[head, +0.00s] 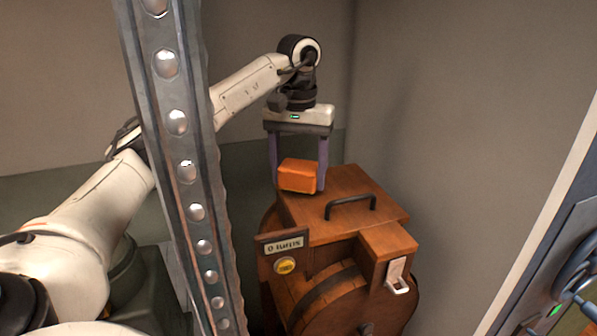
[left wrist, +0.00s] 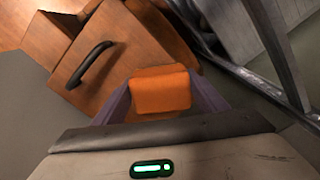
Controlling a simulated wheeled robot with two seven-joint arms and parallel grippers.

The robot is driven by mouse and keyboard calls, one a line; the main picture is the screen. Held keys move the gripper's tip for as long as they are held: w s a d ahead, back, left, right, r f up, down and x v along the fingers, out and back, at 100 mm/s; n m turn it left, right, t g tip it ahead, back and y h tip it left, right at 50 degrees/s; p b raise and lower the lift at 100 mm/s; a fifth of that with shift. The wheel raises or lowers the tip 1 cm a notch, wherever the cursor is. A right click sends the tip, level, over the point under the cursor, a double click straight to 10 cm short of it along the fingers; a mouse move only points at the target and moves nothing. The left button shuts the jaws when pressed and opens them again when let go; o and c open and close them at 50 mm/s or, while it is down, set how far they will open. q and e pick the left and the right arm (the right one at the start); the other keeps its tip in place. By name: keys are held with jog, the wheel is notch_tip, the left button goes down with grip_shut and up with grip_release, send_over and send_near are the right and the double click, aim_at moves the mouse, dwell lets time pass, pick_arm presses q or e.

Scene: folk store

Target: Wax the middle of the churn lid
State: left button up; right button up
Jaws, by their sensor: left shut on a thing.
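The wooden churn (head: 345,295) stands against the wall, with a flat square lid (head: 312,222) on top. A dark bar handle (head: 350,205) is fixed on the lid, and it also shows in the left wrist view (left wrist: 90,64). My left gripper (head: 298,178) points down and is shut on an orange wax block (head: 297,172). The block is at the lid's back left edge, left of the handle; I cannot tell whether it touches the lid. The block also shows between the fingers in the left wrist view (left wrist: 160,92). My right gripper is not in view.
The churn carries a sign (head: 284,246), a yellow round badge (head: 285,265) and a metal latch (head: 397,276). Walls stand close behind and right of it.

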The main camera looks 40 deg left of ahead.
pick_arm(q)
jog(key=shift+f, duration=0.9)
